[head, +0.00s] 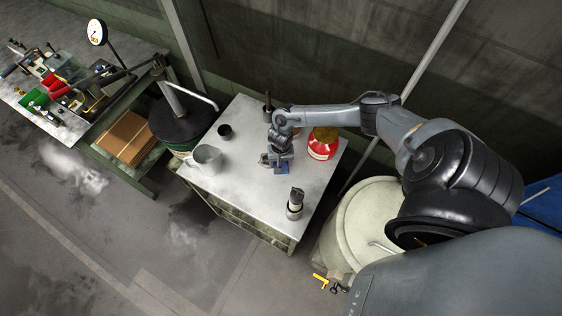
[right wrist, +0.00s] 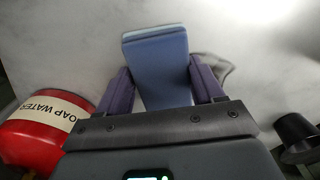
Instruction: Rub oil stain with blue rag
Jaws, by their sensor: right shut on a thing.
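My right gripper (head: 280,160) is over the middle of the metal table top (head: 240,190), pointing down. It is shut on the blue rag (head: 284,169), a folded blue block. In the right wrist view the rag (right wrist: 158,65) sits between the two fingers of the right gripper (right wrist: 163,88) and sticks out past them. I cannot tell whether the rag touches the surface. My left gripper is not in view.
A red soap water container (head: 322,147) stands right of the gripper. A grey metal jug (head: 207,158) and small dark cup (head: 225,131) stand left. A cup with a dark item (head: 295,204) is near the front corner. A pale drum (head: 365,220) stands beside the table.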

